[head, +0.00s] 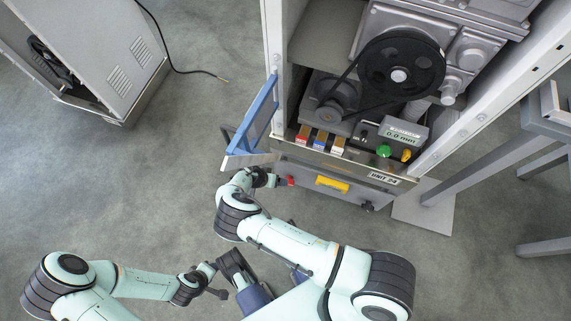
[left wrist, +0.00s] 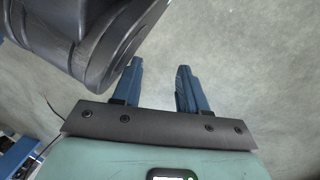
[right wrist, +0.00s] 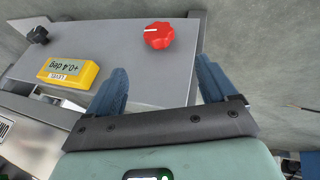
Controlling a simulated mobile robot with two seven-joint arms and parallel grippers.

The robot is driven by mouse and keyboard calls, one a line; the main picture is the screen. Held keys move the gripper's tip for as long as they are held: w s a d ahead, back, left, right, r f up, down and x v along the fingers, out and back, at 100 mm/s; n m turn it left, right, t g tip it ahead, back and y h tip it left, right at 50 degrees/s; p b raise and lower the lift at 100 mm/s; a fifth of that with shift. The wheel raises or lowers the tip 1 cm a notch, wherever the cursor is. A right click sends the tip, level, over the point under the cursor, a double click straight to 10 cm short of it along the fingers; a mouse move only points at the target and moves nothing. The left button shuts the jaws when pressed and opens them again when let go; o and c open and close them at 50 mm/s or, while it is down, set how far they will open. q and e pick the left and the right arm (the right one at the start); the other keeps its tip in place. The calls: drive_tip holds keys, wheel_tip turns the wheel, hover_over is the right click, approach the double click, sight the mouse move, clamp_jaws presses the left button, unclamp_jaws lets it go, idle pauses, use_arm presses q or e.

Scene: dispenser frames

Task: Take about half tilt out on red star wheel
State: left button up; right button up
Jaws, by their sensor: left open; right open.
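The red star wheel (right wrist: 159,36) sits on the grey front panel, with a white pointer line on its face; in the head view it is a small red spot (head: 290,181). A yellow tilt display (right wrist: 68,71) beside it reads about +0.4 deg, upside down in the right wrist view. My right gripper (right wrist: 163,70) is open, its blue fingers short of the wheel and spread to either side of it in the picture, with nothing between them. My left gripper (left wrist: 159,68) is open and empty over bare floor, away from the machine.
A black knob (right wrist: 38,35) is at the panel's other end. Above the panel are a thickness display (head: 402,133) reading 0.0 mm, a green button (head: 383,151) and a black pulley (head: 400,65). A blue-framed door (head: 257,118) stands open left of the panel.

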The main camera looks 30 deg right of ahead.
drive_tip(key=b+x, duration=0.3)
drive_tip(key=x, duration=0.8)
drive_tip(key=shift+s+d+f+b, duration=0.15)
drive_tip(key=shift+s+f+b, duration=0.05)
drive_tip(key=shift+f+b, duration=0.2)
drive_tip(key=shift+d+f, duration=0.25)
drive_tip(key=shift+f, duration=0.2)
use_arm(q)
drive_tip(key=s+a+f+g, duration=0.1)
drive_tip(key=s+f, duration=0.3)
drive_tip(key=s, duration=0.4)
drive_tip(key=shift+s+f+n+g, duration=0.15)
drive_tip(key=shift+f+n+g, duration=0.2)
drive_tip(key=shift+g, duration=0.55)
use_arm(e)
drive_tip(key=c, duration=1)
drive_tip(key=shift+c, duration=0.2)
